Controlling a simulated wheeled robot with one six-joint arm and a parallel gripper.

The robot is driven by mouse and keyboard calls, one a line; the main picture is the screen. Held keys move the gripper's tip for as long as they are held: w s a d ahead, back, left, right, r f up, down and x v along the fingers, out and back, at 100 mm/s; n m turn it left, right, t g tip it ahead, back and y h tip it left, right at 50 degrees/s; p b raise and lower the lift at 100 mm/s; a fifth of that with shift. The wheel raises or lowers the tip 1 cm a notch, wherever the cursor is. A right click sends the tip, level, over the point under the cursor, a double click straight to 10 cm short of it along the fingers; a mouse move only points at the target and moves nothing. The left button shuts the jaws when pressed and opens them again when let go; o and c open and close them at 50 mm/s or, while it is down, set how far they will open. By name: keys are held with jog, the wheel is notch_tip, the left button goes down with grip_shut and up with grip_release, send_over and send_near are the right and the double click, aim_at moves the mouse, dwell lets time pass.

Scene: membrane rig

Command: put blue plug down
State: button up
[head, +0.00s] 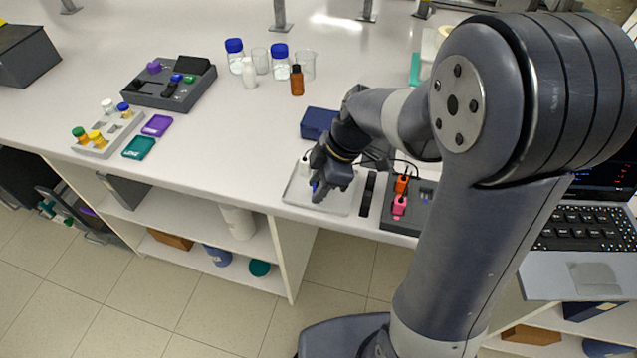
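My gripper (319,187) is low over a pale, shallow tray (296,194) near the front edge of the bench. A small piece of the blue plug (314,184) shows at its fingertips, and the gripper appears shut on it. The fingers hide most of the plug, and I cannot tell whether it touches the tray. To the right, a dark socket block (421,216) holds an orange plug (402,184) and a pink plug (399,205), both upright.
A narrow black bar (368,195) lies between tray and block. A dark blue box (318,123) stands behind the gripper. Bottles and beakers (280,62) stand farther back. A vial rack (103,135) is at left, a laptop (585,235) at right. The bench left of the tray is clear.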

jog(key=shift+o, duration=1)
jog(key=shift+r, duration=0.15)
jog(key=shift+d+r, duration=0.1)
jog(key=shift+r, duration=0.2)
jog(key=v, duration=1.1)
jog(key=shift+r, duration=0.15)
